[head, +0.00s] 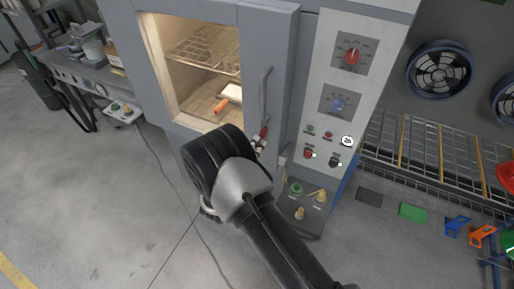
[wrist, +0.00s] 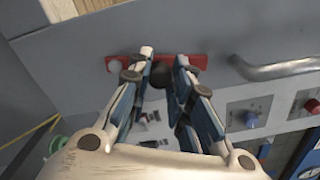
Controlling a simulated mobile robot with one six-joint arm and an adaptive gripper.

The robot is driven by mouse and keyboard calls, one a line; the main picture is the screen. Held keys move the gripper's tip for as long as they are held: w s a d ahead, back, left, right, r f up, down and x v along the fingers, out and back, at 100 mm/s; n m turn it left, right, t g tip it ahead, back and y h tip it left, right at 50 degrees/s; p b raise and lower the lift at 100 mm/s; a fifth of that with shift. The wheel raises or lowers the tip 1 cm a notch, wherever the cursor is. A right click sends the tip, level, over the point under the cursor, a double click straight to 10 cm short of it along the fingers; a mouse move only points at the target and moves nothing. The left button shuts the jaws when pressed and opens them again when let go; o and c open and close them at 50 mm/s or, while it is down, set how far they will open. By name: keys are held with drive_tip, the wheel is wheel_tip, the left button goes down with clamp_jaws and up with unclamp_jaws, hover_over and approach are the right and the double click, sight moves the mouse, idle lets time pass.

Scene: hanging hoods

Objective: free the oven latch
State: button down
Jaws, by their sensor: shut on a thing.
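The oven (head: 275,60) is a tall grey cabinet with a lit opening or window in its front. Its latch shows as a small red piece (head: 264,132) below the handle in the head view. In the wrist view the latch is a red bar (wrist: 199,61) lying across the grey front, with a pale round knob at its left end. My gripper (wrist: 164,63) is shut on a dark part of the latch between its fingertips, in front of the red bar. In the head view my wrist hides most of the gripper (head: 259,144).
The vertical oven handle (head: 265,95) is just above the latch; it also shows in the wrist view (wrist: 275,69). A control panel (head: 333,115) with knobs is on the right. A wire rack (head: 440,150) stands farther right. Open floor (head: 90,200) lies left.

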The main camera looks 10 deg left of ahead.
drive_tip(key=shift+a, duration=0.1)
idle(0.5)
drive_tip(key=c, duration=1.4)
unclamp_jaws()
drive_tip(key=v, duration=1.2)
drive_tip(key=shift+r, duration=0.1)
